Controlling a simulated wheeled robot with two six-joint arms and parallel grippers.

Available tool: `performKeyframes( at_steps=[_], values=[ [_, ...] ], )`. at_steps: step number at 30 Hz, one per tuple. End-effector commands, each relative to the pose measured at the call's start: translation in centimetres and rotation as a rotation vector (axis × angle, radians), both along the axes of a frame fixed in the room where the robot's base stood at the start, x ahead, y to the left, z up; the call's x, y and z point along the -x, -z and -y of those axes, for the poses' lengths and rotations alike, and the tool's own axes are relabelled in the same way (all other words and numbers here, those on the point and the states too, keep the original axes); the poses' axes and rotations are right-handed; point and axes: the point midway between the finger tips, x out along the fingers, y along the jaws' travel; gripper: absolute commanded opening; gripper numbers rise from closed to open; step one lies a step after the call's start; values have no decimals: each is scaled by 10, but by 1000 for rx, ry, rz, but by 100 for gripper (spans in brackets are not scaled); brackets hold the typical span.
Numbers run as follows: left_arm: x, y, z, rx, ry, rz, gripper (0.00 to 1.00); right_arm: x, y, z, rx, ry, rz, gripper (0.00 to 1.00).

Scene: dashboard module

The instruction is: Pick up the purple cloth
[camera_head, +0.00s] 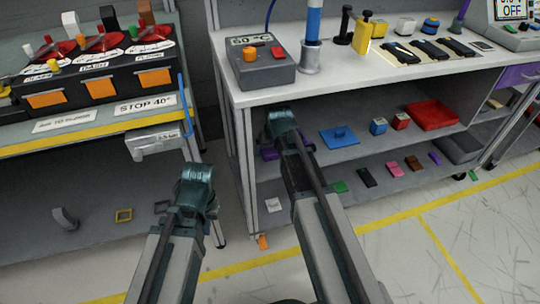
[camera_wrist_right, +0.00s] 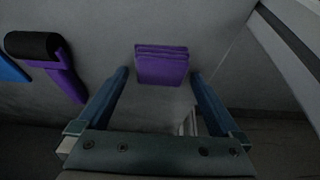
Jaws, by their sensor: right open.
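The purple cloth (camera_wrist_right: 162,66) looks like a small folded stack on the grey shelf in the right wrist view. A purple patch (camera_head: 268,153) beside my right gripper in the head view looks like the same cloth, partly hidden. My right gripper (camera_wrist_right: 160,75) is open and empty, with its two blue fingers on either side of the cloth's near edge in the picture. I cannot tell how far above the cloth they are. In the head view my right gripper (camera_head: 283,124) reaches into the upper shelf. My left gripper (camera_head: 196,186) is near the left bench; its jaws are not clear.
A purple-handled tool with a black roll (camera_wrist_right: 62,72) lies left of the cloth in the wrist view. A blue piece (camera_head: 340,137), small blocks and a red slab (camera_head: 432,115) share the shelf. The white worktop (camera_head: 340,85) is overhead. A shelf leg (camera_head: 244,165) stands close left.

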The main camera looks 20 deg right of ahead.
Motion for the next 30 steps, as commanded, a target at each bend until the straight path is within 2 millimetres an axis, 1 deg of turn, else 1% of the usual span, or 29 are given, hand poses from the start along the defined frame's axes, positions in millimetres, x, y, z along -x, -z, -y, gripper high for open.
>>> performKeyframes(
  at_steps=[1, 2, 6, 11, 12, 15, 23, 30],
  values=[
    [0, -1, 0, 0, 0, 0, 0, 0, -1, 0, 0, 0, 0, 100],
    [0, -1, 0, 0, 0, 0, 0, 0, -1, 0, 0, 0, 0, 96],
    [0, -1, 0, 0, 0, 0, 0, 0, -1, 0, 0, 0, 0, 71],
    [0, -1, 0, 0, 0, 0, 0, 0, -1, 0, 0, 0, 0, 42],
    [0, -1, 0, 0, 0, 0, 0, 0, -1, 0, 0, 0, 0, 35],
    [0, -1, 0, 0, 0, 0, 0, 0, -1, 0, 0, 0, 0, 20],
    [0, -1, 0, 0, 0, 0, 0, 0, -1, 0, 0, 0, 0, 20],
    [0, -8, 0, 1, 0, 0, 0, 0, -8, 0, 0, 0, 0, 20]
  ],
)
